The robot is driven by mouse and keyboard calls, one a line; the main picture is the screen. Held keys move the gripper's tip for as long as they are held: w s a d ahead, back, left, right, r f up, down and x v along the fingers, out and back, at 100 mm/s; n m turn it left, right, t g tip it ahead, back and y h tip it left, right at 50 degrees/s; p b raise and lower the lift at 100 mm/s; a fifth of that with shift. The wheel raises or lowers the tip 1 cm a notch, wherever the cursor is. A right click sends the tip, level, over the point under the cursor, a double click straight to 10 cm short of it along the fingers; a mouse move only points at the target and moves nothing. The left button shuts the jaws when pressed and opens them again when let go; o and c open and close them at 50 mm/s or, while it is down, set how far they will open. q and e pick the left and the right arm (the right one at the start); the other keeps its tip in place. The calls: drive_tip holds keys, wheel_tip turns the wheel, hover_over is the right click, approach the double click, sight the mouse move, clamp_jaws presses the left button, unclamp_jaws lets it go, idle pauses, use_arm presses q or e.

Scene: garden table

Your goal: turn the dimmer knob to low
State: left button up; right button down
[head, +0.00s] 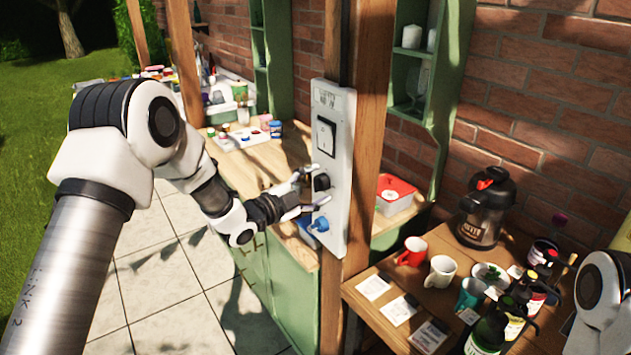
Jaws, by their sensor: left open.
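A white control panel (343,190) is fixed upright to a wooden post. The black knob looks like the dimmer, but no readable label confirms this. My left gripper (308,190) is open in front of the black knob, one finger above it and one below. I cannot tell whether the fingers touch it. The knob's pointer and setting cannot be made out. My right gripper is out of view; only part of my right arm shows at the right edge.
A wooden table (365,297) at the lower right holds a red mug (411,252), a white mug (440,271), a black jug (486,208) and several bottles. Behind the post stand a green shelf (447,75) and a red-lidded box (395,195).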

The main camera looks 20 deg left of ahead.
use_arm(q)
drive_tip(key=shift+s, duration=0.1)
drive_tip(key=shift+a, duration=0.1)
drive_tip(key=shift+c, duration=1)
drive_tip(key=c, duration=0.9)
drive_tip(key=shift+c, duration=0.2)
